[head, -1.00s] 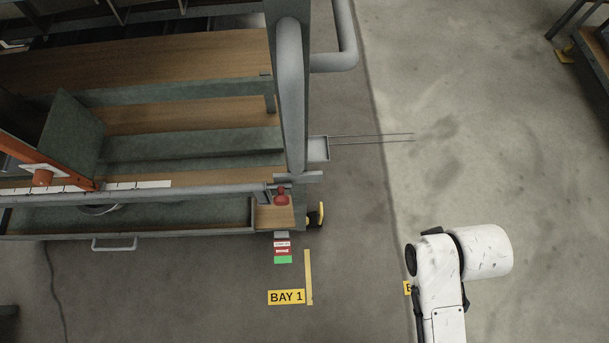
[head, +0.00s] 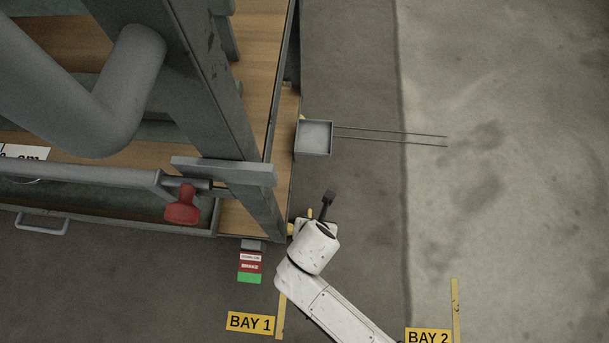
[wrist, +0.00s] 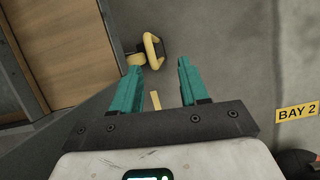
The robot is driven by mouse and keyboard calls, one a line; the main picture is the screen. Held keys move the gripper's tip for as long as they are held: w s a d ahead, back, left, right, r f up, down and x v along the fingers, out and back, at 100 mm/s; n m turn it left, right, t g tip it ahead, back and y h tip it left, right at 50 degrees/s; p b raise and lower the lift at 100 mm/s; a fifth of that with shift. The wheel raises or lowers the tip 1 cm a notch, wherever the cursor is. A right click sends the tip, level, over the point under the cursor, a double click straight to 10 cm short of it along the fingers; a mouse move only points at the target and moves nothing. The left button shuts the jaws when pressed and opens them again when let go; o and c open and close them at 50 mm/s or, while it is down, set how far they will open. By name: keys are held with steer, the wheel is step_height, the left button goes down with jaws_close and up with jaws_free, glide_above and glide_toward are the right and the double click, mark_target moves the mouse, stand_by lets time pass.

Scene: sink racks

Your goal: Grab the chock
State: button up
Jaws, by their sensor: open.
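The chock (wrist: 153,47), a dark block with a yellow looped edge, sits on the floor beside the rack's corner in the wrist view. My gripper (wrist: 158,66) is open, its two teal fingers apart and nothing between them. The chock lies just beyond the fingertips, roughly in line with the gap, and is not held. In the head view my white arm reaches to the rack's front right corner and mostly covers the chock there. The exact height of the fingers above the floor cannot be told.
The rack (head: 255,175) with wooden shelves stands close at left. A grey tray (head: 314,138) with two thin rods sticks out from its side. Floor labels BAY 1 (head: 250,322) and BAY 2 (head: 429,335) show. The floor at right is clear.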

steer(key=shift+n, duration=0.5)
steer(key=f+b, duration=0.1)
steer(key=f, duration=0.1)
steer(key=w+f+b, duration=0.1)
steer(key=a+f+b, duration=0.1)
steer(key=f, duration=0.1)
steer(key=shift+w+f, duration=0.2)
steer(key=shift+f, duration=0.1)
steer(key=b+x, duration=0.1)
steer(key=x, duration=0.1)
steer(key=b+x, duration=0.4)
steer(key=shift+w+a, duration=0.15)
steer(key=shift+a, duration=0.2)
steer(key=shift+r, duration=0.1)
steer(key=shift+c, duration=0.2)
jaws_close()
steer(key=shift+r, duration=0.1)
